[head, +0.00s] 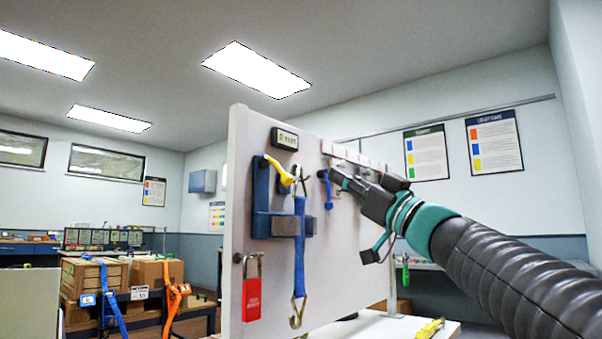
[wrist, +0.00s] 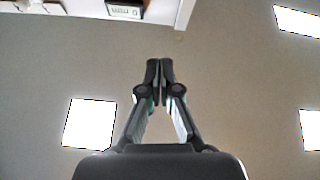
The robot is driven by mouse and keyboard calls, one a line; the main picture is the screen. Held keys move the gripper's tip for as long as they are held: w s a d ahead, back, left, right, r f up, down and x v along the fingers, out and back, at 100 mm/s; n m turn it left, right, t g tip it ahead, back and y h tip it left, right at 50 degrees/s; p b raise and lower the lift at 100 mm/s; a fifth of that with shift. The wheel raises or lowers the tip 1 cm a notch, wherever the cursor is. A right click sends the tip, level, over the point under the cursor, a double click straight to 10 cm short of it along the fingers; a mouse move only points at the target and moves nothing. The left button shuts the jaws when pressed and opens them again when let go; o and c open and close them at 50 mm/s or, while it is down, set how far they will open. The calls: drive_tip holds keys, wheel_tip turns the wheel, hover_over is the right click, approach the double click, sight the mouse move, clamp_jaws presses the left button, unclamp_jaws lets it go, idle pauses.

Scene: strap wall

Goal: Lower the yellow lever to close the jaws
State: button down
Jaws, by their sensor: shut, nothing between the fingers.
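The yellow lever (head: 279,171) is on the blue clamp (head: 262,200) fixed to the upright white board. It slants down from upper left to lower right. A blue strap (head: 299,245) hangs beside the clamp and ends in a metal hook. My gripper (head: 335,175) is in front of the board, to the right of the lever and apart from it in the picture, near a small blue hanging piece. In the wrist view my gripper (wrist: 160,62) has its fingertips together with nothing between them. The lever and clamp are not in the wrist view.
A small display (head: 284,138) sits above the clamp; it also shows in the wrist view (wrist: 125,9). A red padlock (head: 252,290) hangs at the board's lower left. The board (head: 240,145) stands upright. A yellow tool (head: 431,328) lies on the bench below.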

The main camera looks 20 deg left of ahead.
drive_tip(key=w+a+r+p, duration=0.1)
drive_tip(key=w+a, duration=0.4)
drive_tip(key=a, duration=0.5)
drive_tip(key=shift+r, duration=0.7)
drive_tip(key=shift+w, duration=0.1)
